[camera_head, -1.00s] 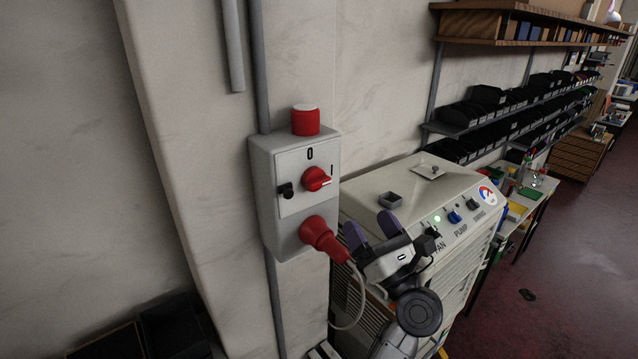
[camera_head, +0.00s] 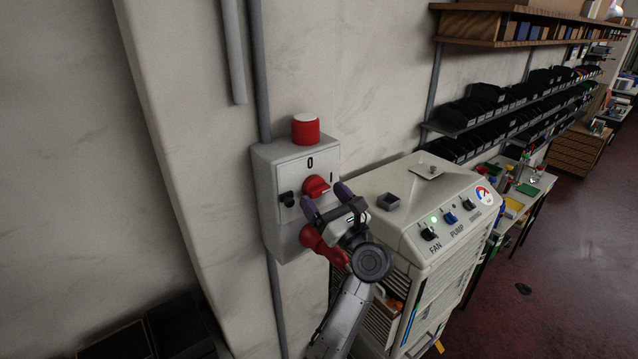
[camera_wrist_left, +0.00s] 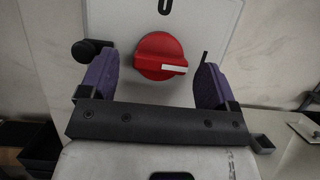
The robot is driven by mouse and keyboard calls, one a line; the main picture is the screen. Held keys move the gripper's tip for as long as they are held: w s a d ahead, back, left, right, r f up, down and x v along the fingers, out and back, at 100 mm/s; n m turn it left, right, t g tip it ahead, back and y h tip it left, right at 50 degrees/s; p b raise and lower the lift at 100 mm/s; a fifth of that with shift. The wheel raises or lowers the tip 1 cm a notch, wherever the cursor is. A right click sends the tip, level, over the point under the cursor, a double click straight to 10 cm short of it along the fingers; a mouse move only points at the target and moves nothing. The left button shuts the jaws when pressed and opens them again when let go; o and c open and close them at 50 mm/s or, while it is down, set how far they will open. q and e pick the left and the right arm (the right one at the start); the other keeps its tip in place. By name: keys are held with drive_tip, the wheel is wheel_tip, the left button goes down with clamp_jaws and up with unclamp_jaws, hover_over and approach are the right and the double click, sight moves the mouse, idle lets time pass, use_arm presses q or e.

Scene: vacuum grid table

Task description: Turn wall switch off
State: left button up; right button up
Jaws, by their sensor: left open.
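The wall switch is a grey box (camera_head: 262,165) on the wall with a red rotary knob (camera_head: 315,186) on its front plate. The plate has a "0" mark at the top and a "I" mark at the right. In the left wrist view the red knob (camera_wrist_left: 160,56) has its white pointer line toward the right. My left gripper (camera_head: 325,199) is open just in front of and slightly below the knob. In the left wrist view its purple fingers stand left and right of the knob, apart from it. My right gripper is not in view.
A red plug (camera_head: 318,243) sits below the knob, partly behind my gripper. A red cap (camera_head: 306,129) is on top of the box. A beige cabinet (camera_head: 410,190) with fan and pump switches stands to the right. A small black peg (camera_head: 287,199) is left of the knob.

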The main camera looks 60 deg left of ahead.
use_arm(q)
drive_tip(key=shift+p+x, duration=0.35)
drive_tip(key=shift+x, duration=0.85)
drive_tip(key=shift+c, duration=0.2)
